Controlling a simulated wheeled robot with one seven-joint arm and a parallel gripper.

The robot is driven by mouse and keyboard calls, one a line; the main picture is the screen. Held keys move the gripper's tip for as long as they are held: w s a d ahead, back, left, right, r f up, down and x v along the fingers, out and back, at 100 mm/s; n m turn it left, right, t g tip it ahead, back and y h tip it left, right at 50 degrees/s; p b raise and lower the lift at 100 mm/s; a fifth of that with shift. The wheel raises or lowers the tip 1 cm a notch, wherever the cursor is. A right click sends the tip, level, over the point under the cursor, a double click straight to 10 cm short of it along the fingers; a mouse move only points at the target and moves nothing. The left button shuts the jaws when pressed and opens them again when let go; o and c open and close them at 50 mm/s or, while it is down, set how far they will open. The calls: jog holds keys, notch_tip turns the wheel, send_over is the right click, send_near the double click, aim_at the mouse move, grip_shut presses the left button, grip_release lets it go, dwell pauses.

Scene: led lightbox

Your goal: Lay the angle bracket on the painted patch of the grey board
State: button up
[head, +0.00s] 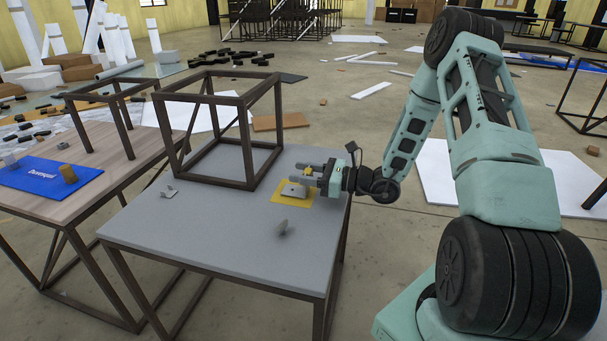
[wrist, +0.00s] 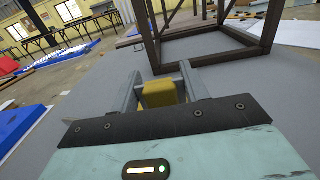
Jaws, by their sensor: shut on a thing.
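The yellow painted patch (head: 302,203) is on the grey board (head: 215,240) that forms the tabletop. A light grey metal piece (head: 291,190), perhaps the angle bracket, shows over the patch, just below my gripper in the picture. I cannot tell whether it lies flat there. My gripper (head: 308,178) is low over the patch's far right part. It is shut on a yellow block (wrist: 160,94), seen between the fingers in the wrist view.
A dark open box frame (head: 245,150) stands on the board behind and left of my gripper. A wooden table (head: 115,165) at the left carries a blue mat (head: 45,175) and a tan block (head: 68,174). The board's front left is clear.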

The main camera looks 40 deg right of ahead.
jog(key=shift+f, duration=0.1)
jog(key=o, duration=1.2)
